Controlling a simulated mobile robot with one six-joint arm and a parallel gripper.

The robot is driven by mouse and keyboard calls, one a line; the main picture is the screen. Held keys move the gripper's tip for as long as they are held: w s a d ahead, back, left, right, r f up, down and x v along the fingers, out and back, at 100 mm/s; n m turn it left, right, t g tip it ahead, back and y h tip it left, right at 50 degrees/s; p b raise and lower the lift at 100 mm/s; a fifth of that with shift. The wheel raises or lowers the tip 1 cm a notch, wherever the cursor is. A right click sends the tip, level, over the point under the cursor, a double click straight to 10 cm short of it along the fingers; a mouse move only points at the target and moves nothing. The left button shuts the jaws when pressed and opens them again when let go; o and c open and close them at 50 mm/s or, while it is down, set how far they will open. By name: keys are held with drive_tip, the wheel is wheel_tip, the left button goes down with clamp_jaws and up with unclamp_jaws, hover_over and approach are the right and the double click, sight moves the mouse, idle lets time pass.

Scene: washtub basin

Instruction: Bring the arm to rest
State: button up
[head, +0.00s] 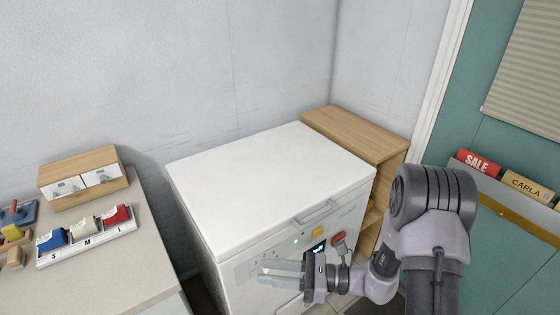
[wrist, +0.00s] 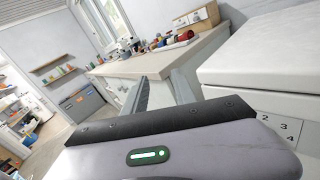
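My gripper (head: 264,272) is in front of the white lidded tub, in the lower middle of the head view, pointing left. Its two fingers are apart with nothing between them. In the wrist view the gripper (wrist: 159,80) also shows two separate fingers with an empty gap. My arm reaches in from the lower right and bends at a dark, ribbed joint. The white tub (head: 262,190) has its lid down, with a handle and a control panel on its front; part of that front is hidden behind my gripper.
A wooden shelf (head: 355,133) stands behind the tub at right. Open floor shows at left in the wrist view.

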drive_tip(key=s+d+r+n+g+h, duration=0.1)
drive_tip(key=s+r+n+g+h, duration=0.4)
drive_tip(key=s+r+n+h, duration=0.5)
drive_tip(key=s+d+r+n+t+h, duration=0.5)
drive_tip(key=s+d+r+n+t, duration=0.1)
drive_tip(key=d, duration=0.4)
drive_tip(key=shift+d+r+n+t+h, duration=0.25)
drive_tip(key=shift+r+n+t+h, duration=0.15)
drive_tip(key=shift+r+n+t, duration=0.55)
drive_tip(key=shift+f+m, duration=0.1)
drive_tip(key=shift+m, duration=0.15)
